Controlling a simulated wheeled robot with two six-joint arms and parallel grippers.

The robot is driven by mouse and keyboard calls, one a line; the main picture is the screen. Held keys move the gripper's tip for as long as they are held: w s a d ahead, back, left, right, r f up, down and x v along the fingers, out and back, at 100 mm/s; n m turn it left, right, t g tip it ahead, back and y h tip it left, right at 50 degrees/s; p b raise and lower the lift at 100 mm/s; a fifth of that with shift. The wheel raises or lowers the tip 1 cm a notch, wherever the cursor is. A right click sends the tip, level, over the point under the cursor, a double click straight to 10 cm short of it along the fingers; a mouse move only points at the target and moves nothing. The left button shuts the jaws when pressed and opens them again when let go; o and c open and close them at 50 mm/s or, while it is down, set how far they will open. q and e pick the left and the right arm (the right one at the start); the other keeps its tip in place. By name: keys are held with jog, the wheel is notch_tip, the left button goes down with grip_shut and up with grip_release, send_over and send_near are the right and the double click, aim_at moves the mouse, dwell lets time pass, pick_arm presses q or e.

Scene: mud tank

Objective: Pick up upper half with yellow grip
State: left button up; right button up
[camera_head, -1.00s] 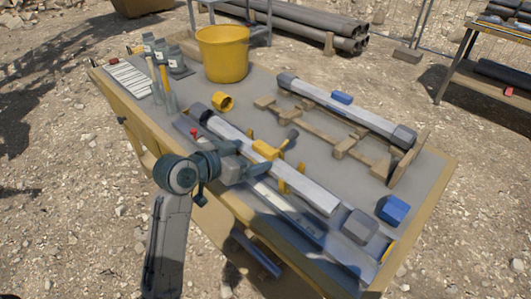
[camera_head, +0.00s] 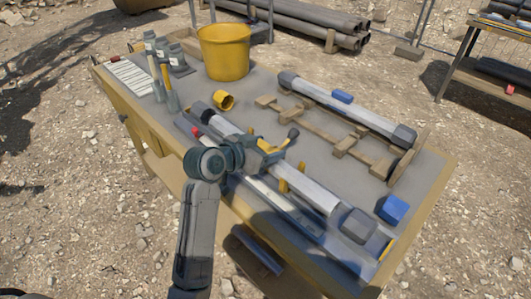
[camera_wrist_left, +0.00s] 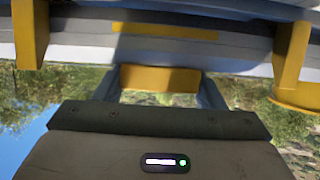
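The upper half with the yellow grip is a long pale tube (camera_head: 317,192) with dark end caps, lying along the near side of the table. Its yellow grip (camera_head: 268,144) is partly hidden by my left gripper (camera_head: 270,152) in the head view. In the left wrist view the yellow grip (camera_wrist_left: 160,78) sits between the two spread fingers (camera_wrist_left: 160,92), close to both. The tube (camera_wrist_left: 80,45) runs across behind them. I cannot tell whether the fingers touch the grip. My right gripper is not in view.
A similar tube with a blue grip (camera_head: 342,97) lies behind on wooden supports (camera_head: 345,145). A yellow bucket (camera_head: 224,52), a yellow ring (camera_head: 223,100), bottles (camera_head: 162,48) and a blue block (camera_head: 393,209) stand on the table (camera_head: 440,172). Yellow uprights (camera_head: 283,185) flank the near tube.

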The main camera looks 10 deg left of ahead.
aim_at(266, 146)
pick_arm(q)
jog(key=c, duration=0.6)
jog(key=shift+r, duration=0.1)
jog(key=shift+w+r, duration=0.1)
jog(key=shift+r, duration=0.45)
notch_tip(266, 146, up, 3)
jog(key=shift+f, duration=0.2)
jog(key=shift+s+a+r+b, duration=0.2)
jog(key=shift+s+a+b, duration=0.25)
jog(key=shift+a, duration=2.2)
jog(key=shift+s+a+r+b, duration=0.2)
jog(key=shift+s+a+b, duration=0.25)
jog(key=shift+a, duration=2.2)
jog(key=shift+s+a+r+b, duration=0.2)
jog(key=shift+s+a+b, duration=0.25)
jog(key=shift+a, duration=2.2)
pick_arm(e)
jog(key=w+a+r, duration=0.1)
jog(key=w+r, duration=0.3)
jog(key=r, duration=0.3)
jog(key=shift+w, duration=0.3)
